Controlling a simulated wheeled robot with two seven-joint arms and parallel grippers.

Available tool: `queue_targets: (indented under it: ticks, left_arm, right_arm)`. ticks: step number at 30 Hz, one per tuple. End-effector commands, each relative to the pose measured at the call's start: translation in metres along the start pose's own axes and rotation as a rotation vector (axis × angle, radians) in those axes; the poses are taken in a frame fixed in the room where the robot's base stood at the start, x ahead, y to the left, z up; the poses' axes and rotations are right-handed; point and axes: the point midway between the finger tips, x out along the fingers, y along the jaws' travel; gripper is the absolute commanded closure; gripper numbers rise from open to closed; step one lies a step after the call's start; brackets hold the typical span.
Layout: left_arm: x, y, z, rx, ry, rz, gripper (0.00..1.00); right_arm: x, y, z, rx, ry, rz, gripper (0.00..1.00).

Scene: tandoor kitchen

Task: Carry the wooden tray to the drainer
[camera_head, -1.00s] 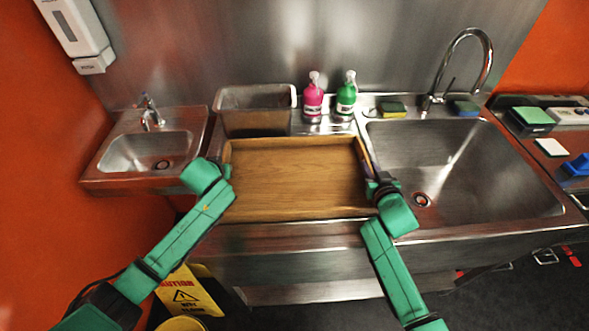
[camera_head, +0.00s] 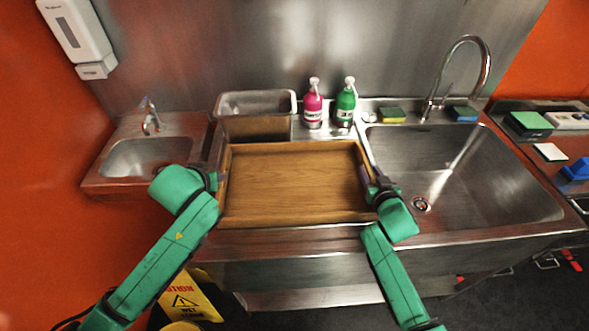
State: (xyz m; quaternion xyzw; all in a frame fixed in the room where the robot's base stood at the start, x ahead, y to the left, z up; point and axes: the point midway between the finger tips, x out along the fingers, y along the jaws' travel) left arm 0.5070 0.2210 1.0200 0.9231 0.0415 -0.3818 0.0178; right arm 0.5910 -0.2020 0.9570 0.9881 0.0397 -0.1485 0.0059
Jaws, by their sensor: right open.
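The wooden tray (camera_head: 295,183) is a shallow rectangular tray with raised rims. It lies flat and empty over the drainer area left of the big sink basin, and its front rim is near the counter's front edge. My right gripper (camera_head: 367,178) is open at the tray's right rim; whether it touches the rim is unclear. My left gripper (camera_head: 217,184) is at the tray's left rim, mostly hidden behind my own green wrist, so its jaws cannot be made out. The drainer (camera_head: 213,150) surface is largely covered by the tray.
A metal bin (camera_head: 256,126) stands behind the tray, with pink (camera_head: 313,106) and green (camera_head: 346,104) bottles to its right. The big basin (camera_head: 470,180) with its tall tap is at right. A small hand sink (camera_head: 145,158) is at left. A yellow caution sign (camera_head: 190,299) stands below.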

Motion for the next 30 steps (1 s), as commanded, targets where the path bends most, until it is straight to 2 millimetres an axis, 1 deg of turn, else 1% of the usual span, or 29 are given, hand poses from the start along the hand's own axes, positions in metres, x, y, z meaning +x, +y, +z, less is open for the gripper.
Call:
queue_targets:
  ticks: [2,5,8,12,16,18,21,30]
  left_arm:
    - [-0.002,0.0,0.0,0.0,-0.001,-0.001,0.56]
    - [-0.002,-0.001,0.0,0.0,-0.001,-0.001,0.56]
    - [-0.002,0.0,0.0,0.0,-0.001,-0.001,0.56]
    - [-0.002,0.0,0.0,0.0,0.0,-0.001,0.56]
    - [-0.002,0.0,0.0,0.0,0.0,-0.001,0.56]
    - [-0.002,0.0,0.0,0.0,0.0,-0.001,0.56]
    - [-0.002,0.0,0.0,0.0,0.0,-0.001,0.56]
    - [-0.002,0.0,0.0,0.0,0.0,-0.001,0.56]
  right_arm:
    - [-0.004,0.0,0.001,0.0,0.0,0.0,0.56]
    - [-0.018,0.0,0.001,0.001,-0.001,0.0,0.56]
    - [-0.043,0.0,0.002,0.001,-0.002,-0.001,0.56]
    - [-0.083,0.0,0.002,0.001,-0.002,-0.001,0.56]
    - [-0.11,0.0,0.001,0.001,-0.002,0.0,0.56]
    - [-0.118,0.0,0.001,0.0,0.0,0.0,0.56]
    - [-0.122,0.0,0.0,-0.001,0.001,0.0,0.56]
    - [-0.122,0.0,0.0,0.0,0.002,0.0,0.56]
